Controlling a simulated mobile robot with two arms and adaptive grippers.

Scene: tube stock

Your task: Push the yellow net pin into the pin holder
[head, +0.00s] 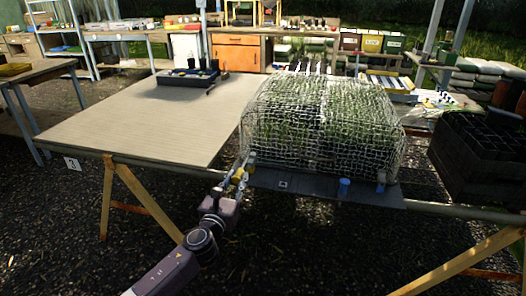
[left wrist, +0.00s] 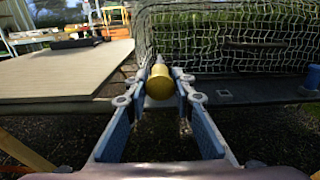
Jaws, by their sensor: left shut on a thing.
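My left gripper (head: 241,178) is at the front left corner of the netted bed, by the table's front edge. It is shut on the yellow net pin (left wrist: 159,83), whose rounded yellow head shows between the fingertips (left wrist: 160,80) in the left wrist view. A dark strip (head: 310,190) runs along the front of the net (head: 322,120). A blue pin (head: 345,187) stands on this strip, and a greyish one (head: 381,180) is farther right. I cannot make out the yellow pin's holder or whether the pin touches it. My right gripper is out of view.
The tabletop (head: 150,125) left of the net is mostly bare. A dark tray (head: 188,77) with black pots stands at its back. A black crate (head: 480,150) is to the right. Wooden trestle legs (head: 145,200) stand below the front edge.

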